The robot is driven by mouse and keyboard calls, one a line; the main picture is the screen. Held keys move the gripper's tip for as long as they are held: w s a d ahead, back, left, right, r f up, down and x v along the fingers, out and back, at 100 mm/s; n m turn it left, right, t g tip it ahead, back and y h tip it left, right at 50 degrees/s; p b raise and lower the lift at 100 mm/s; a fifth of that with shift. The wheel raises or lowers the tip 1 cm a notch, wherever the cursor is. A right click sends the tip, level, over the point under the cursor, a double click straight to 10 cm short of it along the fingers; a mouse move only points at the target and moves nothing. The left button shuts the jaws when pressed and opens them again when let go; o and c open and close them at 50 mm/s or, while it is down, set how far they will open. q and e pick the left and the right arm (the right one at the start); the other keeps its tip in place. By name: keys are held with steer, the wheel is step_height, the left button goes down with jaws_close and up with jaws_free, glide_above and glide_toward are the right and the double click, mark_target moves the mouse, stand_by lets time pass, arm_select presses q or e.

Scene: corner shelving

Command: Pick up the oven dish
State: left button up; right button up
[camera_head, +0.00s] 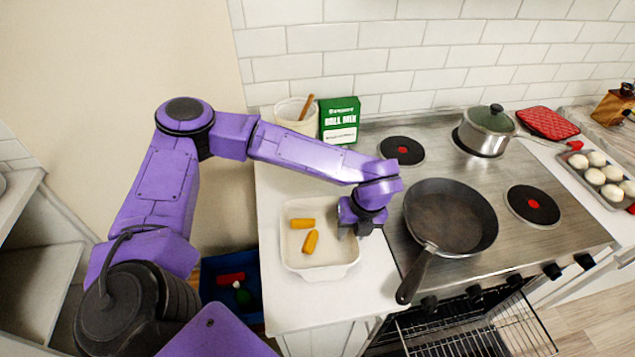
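The oven dish (318,273) is a white, rounded rectangular dish on the white counter, left of the stove. Two orange-yellow pieces (310,241) lie inside it. My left gripper (343,233) reaches in from above and points down at the dish's right rim. Its purple body and the wrist hide part of that rim. The fingertips are small and dark, and I cannot tell whether they touch the rim or how far apart they are. My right gripper is not in view.
A dark frying pan (450,217) stands on the stove close to the right, its handle (415,277) over the front. A green box (339,121) and a utensil crock (294,113) stand behind. The oven door below is open with a rack (470,335). A blue bin (231,283) is low left.

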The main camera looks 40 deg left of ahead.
arm_select(q)
steer(key=shift+f, duration=0.3)
stand_by(0.5)
jaws_close()
steer(key=shift+d, duration=0.1)
steer(key=shift+r, duration=0.1)
stand_by(1.1)
